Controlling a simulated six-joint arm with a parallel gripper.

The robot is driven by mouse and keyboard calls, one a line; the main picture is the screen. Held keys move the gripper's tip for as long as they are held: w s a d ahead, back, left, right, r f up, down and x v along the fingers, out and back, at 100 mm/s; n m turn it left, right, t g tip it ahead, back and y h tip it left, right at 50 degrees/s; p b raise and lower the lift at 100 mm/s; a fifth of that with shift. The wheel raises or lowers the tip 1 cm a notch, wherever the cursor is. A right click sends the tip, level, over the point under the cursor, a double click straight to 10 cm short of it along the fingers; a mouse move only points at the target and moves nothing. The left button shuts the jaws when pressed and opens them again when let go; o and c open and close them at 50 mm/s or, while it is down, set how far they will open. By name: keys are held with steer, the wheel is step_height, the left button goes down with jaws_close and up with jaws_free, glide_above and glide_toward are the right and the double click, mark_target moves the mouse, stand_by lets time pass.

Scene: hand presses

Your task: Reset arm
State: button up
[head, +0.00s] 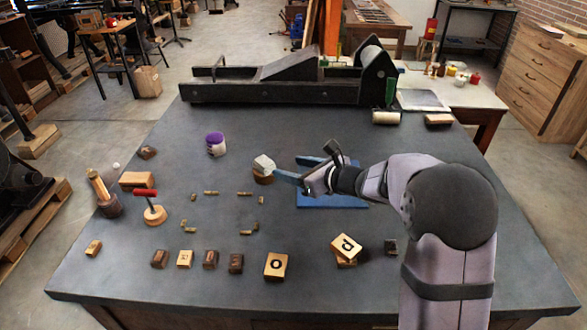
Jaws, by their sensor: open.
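My arm reaches in from the right side of the table in the head view. My gripper (287,167) is open, with its blue fingers pointing left. One fingertip is beside a pale grey block (264,162) that sits on a small brown wooden piece (263,178). I cannot tell whether the fingertip touches the block. Nothing shows between the fingers. Part of a blue mat (325,202) shows beneath the gripper and wrist, which hide the rest of it.
A long dark press (230,92) lies along the table's back edge. A purple-topped jar (216,144), a red-handled tool (153,209) and a wooden box (137,180) stand left. The dark tabletop (330,285) has free room front and right.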

steer(key=s+d+r+n+g+h+p, duration=0.1)
steer(key=s+r+n+g+p, duration=0.15)
steer(key=s+n+p, duration=0.55)
steer(key=s+d+r+n+g+h+p, duration=0.25)
steer(key=s+n+g, duration=0.2)
steer(key=s, duration=0.65)
steer(key=s+d+r+n+g+h+p, duration=0.35)
steer(key=s+d+n+h+p, duration=0.25)
steer(key=s+d+n+p, duration=0.65)
steer(key=s+d+f+n+b, duration=0.1)
steer(key=s+f+n+b, duration=0.1)
steer(key=f+b, duration=0.3)
steer(key=s+t+b, duration=0.1)
steer(key=b, duration=0.1)
steer(key=shift+s+d+b, duration=0.15)
steer(key=shift+d+b, duration=0.05)
steer(key=shift+b, duration=0.15)
